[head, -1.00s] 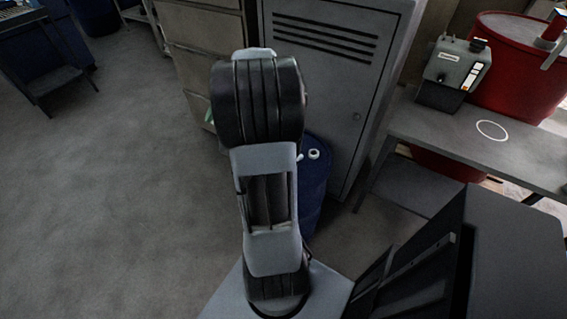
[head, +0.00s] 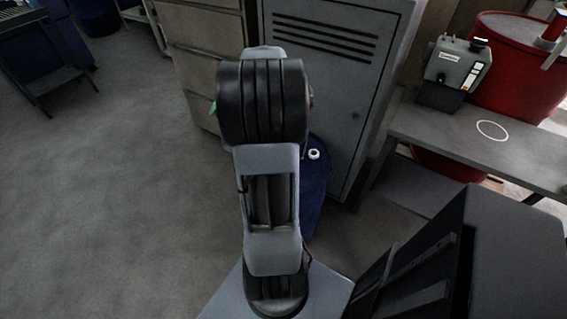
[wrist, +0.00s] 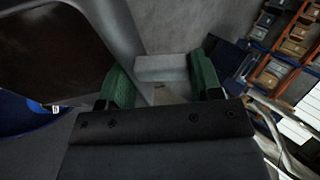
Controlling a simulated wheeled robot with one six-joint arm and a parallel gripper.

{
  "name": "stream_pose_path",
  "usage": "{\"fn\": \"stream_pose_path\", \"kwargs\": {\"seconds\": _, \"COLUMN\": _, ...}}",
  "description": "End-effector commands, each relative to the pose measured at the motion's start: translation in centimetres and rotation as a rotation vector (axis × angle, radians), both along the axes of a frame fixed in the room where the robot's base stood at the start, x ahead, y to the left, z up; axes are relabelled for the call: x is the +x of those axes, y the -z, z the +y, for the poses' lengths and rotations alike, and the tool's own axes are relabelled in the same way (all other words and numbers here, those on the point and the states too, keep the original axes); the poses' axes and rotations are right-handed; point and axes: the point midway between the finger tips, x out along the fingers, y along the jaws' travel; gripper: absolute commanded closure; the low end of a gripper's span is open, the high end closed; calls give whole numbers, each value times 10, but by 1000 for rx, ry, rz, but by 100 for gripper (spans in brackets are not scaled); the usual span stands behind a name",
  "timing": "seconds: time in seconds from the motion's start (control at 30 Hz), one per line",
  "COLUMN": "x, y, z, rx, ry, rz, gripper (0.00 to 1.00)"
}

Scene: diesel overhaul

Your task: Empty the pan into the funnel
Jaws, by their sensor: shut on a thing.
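The pan (wrist: 122,35) fills the upper left of the wrist view, with a grey rim and a dark brown surface inside. My gripper (wrist: 158,75) has green finger pads and is shut on a pale grey block that looks like the pan's handle (wrist: 162,67). In the head view my arm hides the pan and nearly all of the gripper; a small green bit shows left of the arm. A blue drum (head: 316,190) with a white cap stands behind my arm, and blue also shows in the wrist view (wrist: 18,118). I cannot make out the funnel.
A grey locker (head: 335,90) and drawers (head: 200,55) stand behind the drum. At the right a grey bench (head: 475,145) bears a small grey machine (head: 455,72), near a red drum (head: 515,65). The floor at the left is open. Shelves with bins (wrist: 290,50) show in the wrist view.

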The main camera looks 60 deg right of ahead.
Motion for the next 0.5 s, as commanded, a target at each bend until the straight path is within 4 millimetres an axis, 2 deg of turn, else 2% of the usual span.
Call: {"fn": "stream_pose_path", "kwargs": {"seconds": 0.5, "x": -11, "y": -13, "z": -12, "rx": 58, "ry": 0, "rz": -63, "gripper": 100}}
